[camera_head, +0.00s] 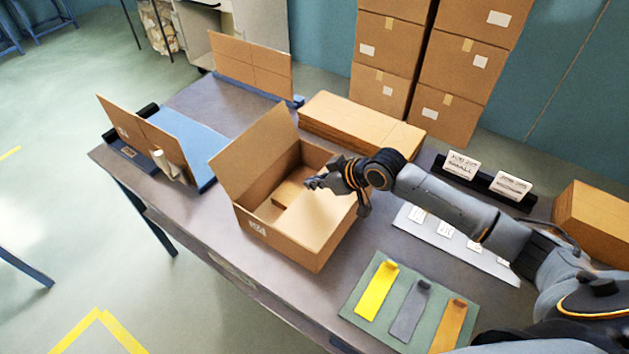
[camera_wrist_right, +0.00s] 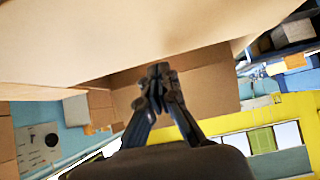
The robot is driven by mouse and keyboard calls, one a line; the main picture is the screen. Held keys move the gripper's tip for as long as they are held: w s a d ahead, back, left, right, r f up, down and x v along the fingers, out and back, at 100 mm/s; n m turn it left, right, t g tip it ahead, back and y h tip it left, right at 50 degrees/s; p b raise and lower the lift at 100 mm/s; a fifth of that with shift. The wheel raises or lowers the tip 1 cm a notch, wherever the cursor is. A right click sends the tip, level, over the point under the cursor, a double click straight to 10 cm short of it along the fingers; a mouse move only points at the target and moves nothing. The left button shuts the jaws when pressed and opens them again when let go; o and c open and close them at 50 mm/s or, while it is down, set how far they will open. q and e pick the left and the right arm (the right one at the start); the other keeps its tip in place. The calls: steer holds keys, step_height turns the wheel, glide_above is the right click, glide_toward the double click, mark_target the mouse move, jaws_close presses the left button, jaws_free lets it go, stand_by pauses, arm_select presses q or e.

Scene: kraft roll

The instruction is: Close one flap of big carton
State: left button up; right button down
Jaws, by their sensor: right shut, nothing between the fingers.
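The big carton (camera_head: 270,235) stands on the table with its top partly open. One flap (camera_head: 250,150) stands up at its left back side. Another light panel (camera_head: 325,212), seemingly a flap, slants over the right part of the opening. A smaller brown piece (camera_head: 291,190) lies inside. My right gripper (camera_head: 312,183) is above the carton's right side, close to that panel; I cannot tell whether they touch. In the right wrist view its fingertips (camera_wrist_right: 158,72) are together and empty, with cardboard (camera_wrist_right: 120,35) filling the upper part. My left gripper is not in view.
Flat cardboard sheets (camera_head: 360,122) lie behind the carton. A green mat (camera_head: 385,325) with yellow, grey and orange strips is at the front right. Labelled cards (camera_head: 462,165) stand in a black holder. Stacked boxes (camera_head: 465,70) rise at the back. Clear table lies left of the carton.

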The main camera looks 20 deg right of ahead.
mark_target(314, 191)
step_height(314, 191, up, 4)
steer(key=p, duration=0.3)
steer(key=shift+f+p, duration=0.1)
steer(key=shift+p, duration=0.2)
steer(key=b+v, duration=0.2)
steer(key=v, duration=0.7)
steer(key=shift+s+d+r+b, duration=0.15)
steer(key=shift+s+r+b, duration=0.05)
steer(key=shift+r+b, duration=0.1)
